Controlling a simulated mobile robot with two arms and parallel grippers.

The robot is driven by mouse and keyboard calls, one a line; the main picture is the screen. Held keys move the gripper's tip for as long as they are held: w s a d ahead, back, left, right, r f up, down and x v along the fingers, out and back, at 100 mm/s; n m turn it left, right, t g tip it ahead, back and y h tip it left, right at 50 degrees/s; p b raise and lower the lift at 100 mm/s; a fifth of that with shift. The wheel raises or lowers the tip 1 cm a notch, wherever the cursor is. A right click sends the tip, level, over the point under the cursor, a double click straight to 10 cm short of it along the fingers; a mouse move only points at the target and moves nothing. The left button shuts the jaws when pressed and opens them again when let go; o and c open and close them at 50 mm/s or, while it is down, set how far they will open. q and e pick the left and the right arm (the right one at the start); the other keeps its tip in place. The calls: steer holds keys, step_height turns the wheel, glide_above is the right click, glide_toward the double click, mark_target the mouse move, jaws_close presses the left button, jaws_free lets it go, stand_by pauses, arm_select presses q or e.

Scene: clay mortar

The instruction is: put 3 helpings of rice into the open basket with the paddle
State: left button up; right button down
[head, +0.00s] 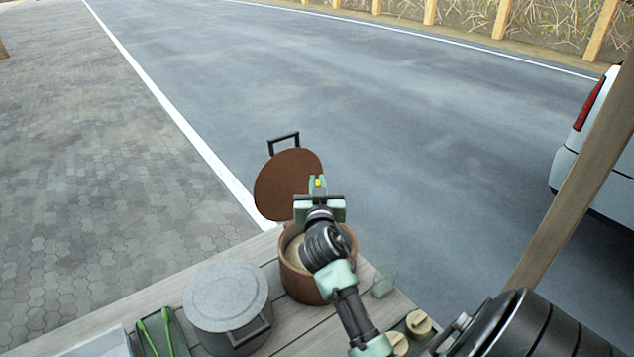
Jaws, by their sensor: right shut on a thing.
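A brown round pot (298,287) stands on the wooden table with pale grainy stuff, seemingly rice, in it. A brown disc-shaped lid (283,187) with a black handle stands tilted up behind it. My right gripper (318,186) is above the pot's far side, in front of the lid's right edge. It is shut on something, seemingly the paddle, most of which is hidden. Two small round cream containers with knobs (418,322) (397,343) are at the table's front right; I cannot tell which basket is open. My left gripper is not in view.
A grey lidded pot (225,292) stands left of the brown pot. Green sticks or tongs (167,328) lie on a dark tray at the front left. A clear greenish thing (385,280) is at the right. A wooden post (570,180) rises at the right.

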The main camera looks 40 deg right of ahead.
step_height(320, 180, down, 9)
steer(key=b, duration=0.7)
steer(key=shift+r, duration=0.1)
stand_by(0.5)
step_height(320, 180, up, 11)
steer(key=p, duration=0.9)
